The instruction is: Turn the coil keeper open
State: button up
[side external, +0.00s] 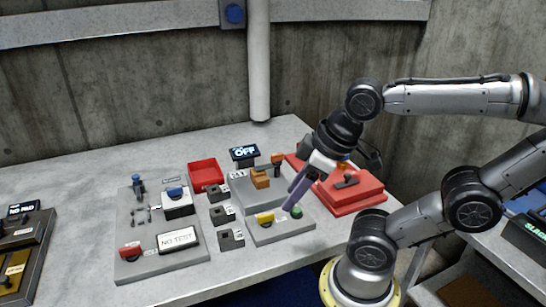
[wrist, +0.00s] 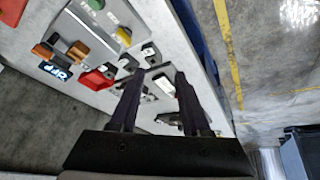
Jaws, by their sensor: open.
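My gripper (side external: 292,208) hangs over the right part of the grey panel (side external: 265,236), its dark purple fingers pointing down. In the wrist view the two fingers (wrist: 158,71) are apart with nothing gripped between them. No part is clearly labelled as the coil keeper, and I cannot tell which one it is. An orange bar also shows in the wrist view (wrist: 77,52).
A red tray (side external: 206,174) and a lit "OFF" display (side external: 243,153) stand behind. Several small dark blocks (side external: 222,215) line the middle. A red case (side external: 347,192) lies right of the panel. Another grey panel (side external: 160,262) with a "NO TEST" sign is left.

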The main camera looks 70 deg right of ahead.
jog(key=w+d+r+n+g, duration=0.3)
jog(key=w+d+r+n, duration=0.5)
jog(key=w+r+n, duration=0.15)
jog(key=m+g, duration=0.2)
send_over(277, 154)
notch_tip(277, 154, down, 6)
notch_tip(277, 154, down, 13)
jog(key=shift+d+r, duration=0.1)
grip_shut()
dwell(0.7)
